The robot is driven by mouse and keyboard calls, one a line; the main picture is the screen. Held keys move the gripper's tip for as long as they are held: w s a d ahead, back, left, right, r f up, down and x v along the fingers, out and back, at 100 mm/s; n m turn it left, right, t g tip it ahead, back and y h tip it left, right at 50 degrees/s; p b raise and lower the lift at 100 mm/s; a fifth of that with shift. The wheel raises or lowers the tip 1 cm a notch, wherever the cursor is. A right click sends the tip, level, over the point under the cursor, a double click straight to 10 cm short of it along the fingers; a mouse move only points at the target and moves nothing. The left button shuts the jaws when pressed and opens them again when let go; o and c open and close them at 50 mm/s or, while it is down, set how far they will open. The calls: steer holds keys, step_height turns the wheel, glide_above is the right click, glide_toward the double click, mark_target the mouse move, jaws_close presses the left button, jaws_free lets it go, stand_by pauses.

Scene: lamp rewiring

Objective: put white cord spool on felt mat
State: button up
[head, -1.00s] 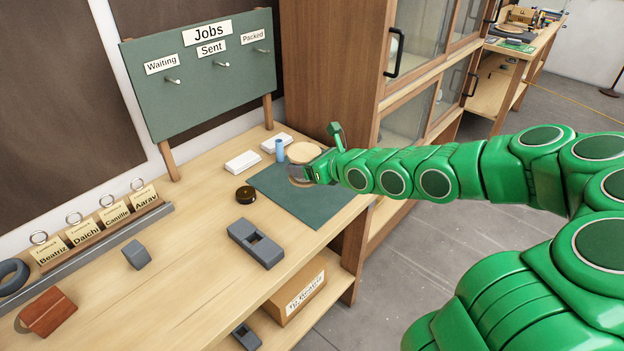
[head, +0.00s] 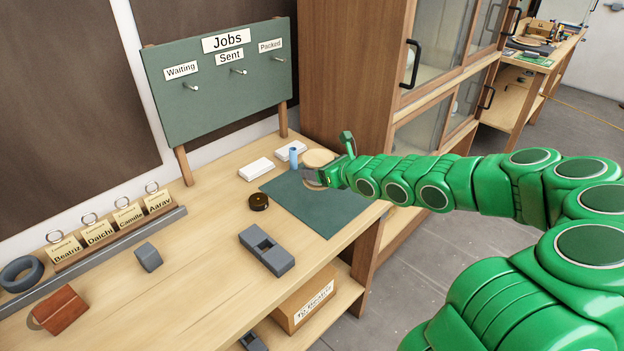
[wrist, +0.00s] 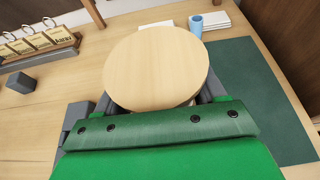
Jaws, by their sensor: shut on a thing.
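The spool (head: 318,157) shows as a round pale wooden disc; its cord is mostly hidden beneath it. My gripper (head: 322,176) is shut on it at the far end of the dark green felt mat (head: 318,209). In the wrist view the disc (wrist: 156,68) sits between the grey fingers (wrist: 160,100), and the mat (wrist: 255,95) spreads to its right. The disc looks level. I cannot tell whether the spool touches the mat or hangs just above it.
A blue cylinder (head: 293,157) and white blocks (head: 256,169) stand close to the spool. A dark round tin (head: 259,201) is left of the mat, a grey slotted block (head: 266,250) in front. The mat's near part is bare. A wooden cabinet (head: 350,75) rises behind.

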steer(key=shift+w+a+f, duration=0.25)
steer(key=shift+w+f, duration=0.15)
steer(key=shift+w, duration=0.3)
steer(key=shift+w+a+f, duration=0.1)
steer(key=shift+w+f, duration=0.15)
steer(key=shift+w, duration=0.3)
steer(key=shift+w+f, duration=0.25)
steer(key=shift+w, duration=0.25)
steer(key=shift+w+a+f, duration=0.2)
steer(key=shift+w+f, duration=0.65)
steer(key=shift+f, duration=0.15)
steer(key=shift+w+a+f, duration=0.15)
steer(key=shift+w+f, duration=0.65)
steer(key=shift+f, duration=0.25)
steer(key=shift+w+a+f, duration=0.2)
steer(key=shift+w+f, duration=0.65)
steer(key=shift+f, duration=1.55)
steer(key=shift+f, duration=0.1)
steer(key=o, duration=1.2)
steer(key=shift+v, duration=6.1)
